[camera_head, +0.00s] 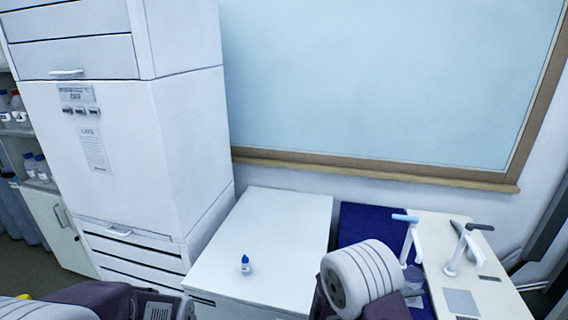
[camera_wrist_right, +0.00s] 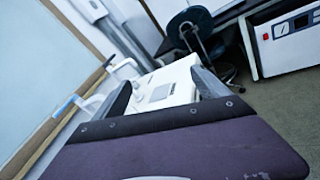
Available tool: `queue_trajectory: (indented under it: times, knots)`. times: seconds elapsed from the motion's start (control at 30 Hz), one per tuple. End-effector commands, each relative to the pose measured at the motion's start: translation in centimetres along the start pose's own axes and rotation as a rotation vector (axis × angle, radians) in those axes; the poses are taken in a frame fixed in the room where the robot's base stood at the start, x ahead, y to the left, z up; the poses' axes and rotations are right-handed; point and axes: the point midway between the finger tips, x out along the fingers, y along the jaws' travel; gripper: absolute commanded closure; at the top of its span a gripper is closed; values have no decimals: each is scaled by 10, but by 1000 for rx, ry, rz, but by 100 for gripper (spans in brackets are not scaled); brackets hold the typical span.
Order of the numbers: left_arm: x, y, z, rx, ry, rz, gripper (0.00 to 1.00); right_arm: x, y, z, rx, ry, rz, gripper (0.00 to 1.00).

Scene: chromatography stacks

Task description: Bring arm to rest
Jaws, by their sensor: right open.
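My right gripper (camera_wrist_right: 162,92) shows in the right wrist view with its two dark fingers spread apart and nothing between them. Beyond the fingers, a white instrument top is in view. In the head view, parts of my right arm (camera_head: 362,278) stand at the lower right, in front of the instrument area, and its fingertips are not visible there. Parts of my left arm (camera_head: 75,300) show at the bottom left, and my left gripper is not in view.
A small white bottle with a blue cap (camera_head: 245,265) stands on a white cabinet top (camera_head: 285,215). A tall white stack (camera_head: 130,150) is on the left. A white instrument (camera_head: 460,300) with pipette-like handles is at right. A chair (camera_wrist_right: 195,35) stands beyond.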

Motion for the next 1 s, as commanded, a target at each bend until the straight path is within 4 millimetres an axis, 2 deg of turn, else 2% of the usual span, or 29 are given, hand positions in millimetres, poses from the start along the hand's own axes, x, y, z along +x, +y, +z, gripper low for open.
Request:
queue_trajectory:
  times: [0.03, 0.1, 0.17, 0.2, 0.23, 0.3, 0.4, 0.5, 0.53, 0.6, 0.7, 1.0]
  knots:
    - [0, 0, 0, 0, 0, 0, 64, 9, -16, 15, 62, 15, -108, 15]
    - [0, 0, 0, 0, 0, 0, 64, 15, -50, 31, 162, 58, -298, 15]
    - [0, 0, 0, 0, 0, 0, 64, 11, -86, 38, 276, 123, -497, 15]
    - [0, 0, 0, 0, 0, 0, 64, 0, -110, 37, 374, 186, -644, 15]
    - [0, 0, 0, 0, 0, 0, 64, -13, -126, 32, 455, 244, -758, 15]
    - [0, 0, 0, 0, 0, 0, 64, -52, -143, 13, 663, 398, -995, 15]
    - [0, 0, 0, 0, 0, 0, 64, -103, -132, -16, 908, 598, -1210, 15]
    - [0, 0, 0, 0, 0, 0, 64, -135, -111, -38, 1059, 723, -1329, 15]
    - [0, 0, 0, 0, 0, 0, 64, -140, -105, -43, 1096, 749, -1349, 15]
    - [0, 0, 0, 0, 0, 0, 64, -146, -90, -50, 1163, 800, -1366, 15]
    - [0, 0, 0, 0, 0, 0, 64, -146, -80, -53, 1184, 839, -1344, 15]
    - [0, 0, 0, 0, 0, 0, 64, -146, -80, -53, 1177, 840, -1341, 15]
